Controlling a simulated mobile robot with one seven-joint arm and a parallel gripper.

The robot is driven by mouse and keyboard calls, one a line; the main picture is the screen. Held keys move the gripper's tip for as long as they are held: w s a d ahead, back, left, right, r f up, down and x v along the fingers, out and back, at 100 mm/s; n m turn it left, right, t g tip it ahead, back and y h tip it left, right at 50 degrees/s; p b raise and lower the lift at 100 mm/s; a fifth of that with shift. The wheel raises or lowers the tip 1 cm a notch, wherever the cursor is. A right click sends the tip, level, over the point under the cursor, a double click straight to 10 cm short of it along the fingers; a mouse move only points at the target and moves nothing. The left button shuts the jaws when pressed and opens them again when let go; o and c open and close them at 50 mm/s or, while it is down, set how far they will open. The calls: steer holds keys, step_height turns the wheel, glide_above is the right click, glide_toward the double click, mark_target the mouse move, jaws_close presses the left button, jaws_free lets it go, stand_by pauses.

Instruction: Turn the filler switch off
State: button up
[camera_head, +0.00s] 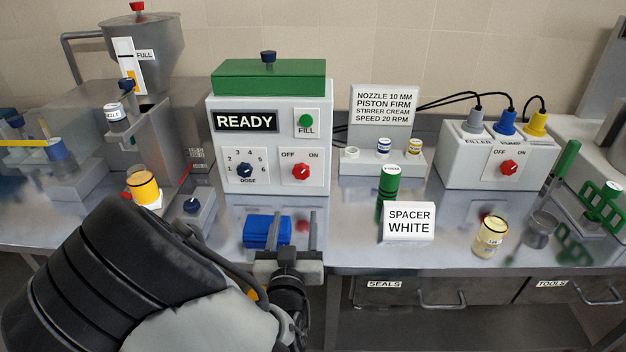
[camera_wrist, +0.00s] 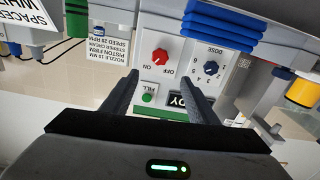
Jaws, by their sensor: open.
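The filler is a white box (camera_head: 225,178) with a green lid and a READY display. Its red switch knob (camera_head: 301,171) sits on the lower right of its front, below the words OFF and ON. My gripper (camera_head: 293,215) is open and empty, in front of and below the knob. The wrist view is upside down. There the red knob (camera_wrist: 160,56) appears between and just beyond my fingertips (camera_wrist: 160,76), apart from them.
A blue folded bundle (camera_head: 262,231) lies left of my gripper. A dose dial (camera_head: 245,171) is beside the switch, and a green FILL button (camera_head: 306,120) above it. A SPACER WHITE sign (camera_head: 409,222) stands right. Another box (camera_head: 456,168) has a similar red OFF/ON knob (camera_head: 509,167).

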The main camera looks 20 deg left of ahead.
mark_target(301, 174)
steer(key=x, duration=1.7)
steer(key=shift+d, duration=0.1)
steer(key=c, duration=1)
steer(key=shift+c, duration=0.2)
